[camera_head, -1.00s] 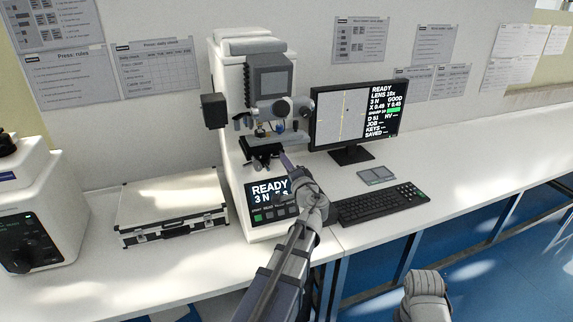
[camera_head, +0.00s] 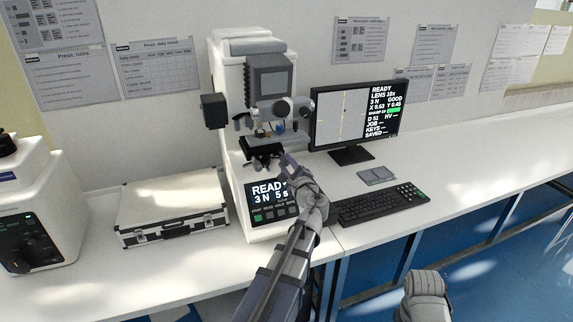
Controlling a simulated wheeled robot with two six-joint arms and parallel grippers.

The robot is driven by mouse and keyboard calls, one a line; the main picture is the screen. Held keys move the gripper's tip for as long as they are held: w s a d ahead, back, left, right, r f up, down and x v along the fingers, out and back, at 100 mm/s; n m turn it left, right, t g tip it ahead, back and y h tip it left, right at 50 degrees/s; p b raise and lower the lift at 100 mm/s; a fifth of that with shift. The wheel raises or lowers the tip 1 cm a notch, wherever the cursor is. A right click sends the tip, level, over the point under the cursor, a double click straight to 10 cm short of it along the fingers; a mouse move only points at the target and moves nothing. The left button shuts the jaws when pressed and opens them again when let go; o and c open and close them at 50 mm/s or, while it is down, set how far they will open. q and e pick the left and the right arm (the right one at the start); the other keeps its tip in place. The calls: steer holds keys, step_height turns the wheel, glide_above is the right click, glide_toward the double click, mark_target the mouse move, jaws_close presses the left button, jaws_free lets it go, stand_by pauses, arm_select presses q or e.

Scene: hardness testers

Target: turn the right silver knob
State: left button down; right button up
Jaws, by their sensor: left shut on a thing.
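The hardness tester (camera_head: 232,95) stands on the bench with its dark stage (camera_head: 262,146) below the lens turret. My left gripper (camera_head: 286,161) reaches up to the right end of the stage from the front. It is shut on the right silver knob, which its fingers mostly hide. Dark small parts hang under the stage to the left of my fingers. The monitor (camera_head: 358,115) shows READY, a grey picture with yellow lines, and an X reading near 0.53.
A keyboard (camera_head: 378,204) and a small grey pad (camera_head: 376,176) lie right of the tester. A silver case (camera_head: 172,208) lies to its left, and another white machine (camera_head: 35,215) stands at the far left.

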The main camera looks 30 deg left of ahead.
arm_select(q)
steer(key=m, duration=0.4)
steer(key=shift+m, duration=2.1)
steer(key=c, duration=0.6)
jaws_free()
steer(key=shift+d, duration=0.1)
steer(key=v, duration=0.7)
steer(key=shift+s+d, duration=0.2)
steer(key=shift+s, duration=0.1)
